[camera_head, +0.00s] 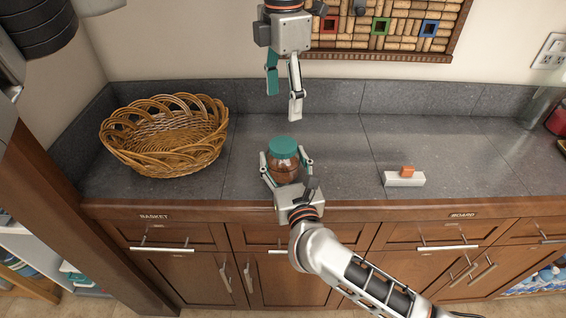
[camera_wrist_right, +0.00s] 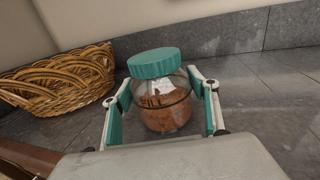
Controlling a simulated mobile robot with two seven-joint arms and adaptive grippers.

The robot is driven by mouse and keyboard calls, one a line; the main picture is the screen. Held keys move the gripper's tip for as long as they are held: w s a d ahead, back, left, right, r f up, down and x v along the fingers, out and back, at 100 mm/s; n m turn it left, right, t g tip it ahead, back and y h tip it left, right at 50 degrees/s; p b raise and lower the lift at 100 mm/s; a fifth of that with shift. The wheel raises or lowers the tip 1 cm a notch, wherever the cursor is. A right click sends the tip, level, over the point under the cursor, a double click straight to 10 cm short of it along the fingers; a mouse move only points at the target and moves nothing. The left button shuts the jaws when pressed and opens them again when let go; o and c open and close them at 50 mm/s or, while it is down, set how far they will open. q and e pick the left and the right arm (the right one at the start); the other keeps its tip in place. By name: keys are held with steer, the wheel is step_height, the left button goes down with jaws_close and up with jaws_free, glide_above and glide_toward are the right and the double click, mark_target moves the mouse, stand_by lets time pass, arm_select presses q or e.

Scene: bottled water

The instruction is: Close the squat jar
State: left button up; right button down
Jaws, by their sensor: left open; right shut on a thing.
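The squat jar (camera_head: 283,172) is clear glass with brown contents and stands upright on the grey counter. Its green lid (camera_head: 284,147) sits on top of the jar; I cannot tell how tight it is. In the right wrist view the jar (camera_wrist_right: 164,105) stands between the two fingers, with the lid (camera_wrist_right: 154,63) above them. My right gripper (camera_head: 287,167) is shut on the jar's body from the front. My left gripper (camera_head: 283,95) is open and empty, pointing down, above and behind the lid and apart from it.
A wicker basket (camera_head: 167,137) stands on the counter at the left, also in the right wrist view (camera_wrist_right: 62,82). A white block with an orange piece (camera_head: 406,177) lies to the right. A framed cork board (camera_head: 385,27) hangs behind. The counter's right side is mostly clear.

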steer(key=c, duration=0.6)
jaws_free()
steer(key=shift+c, duration=0.2)
steer(key=v, duration=1.2)
steer(key=shift+s, duration=0.1)
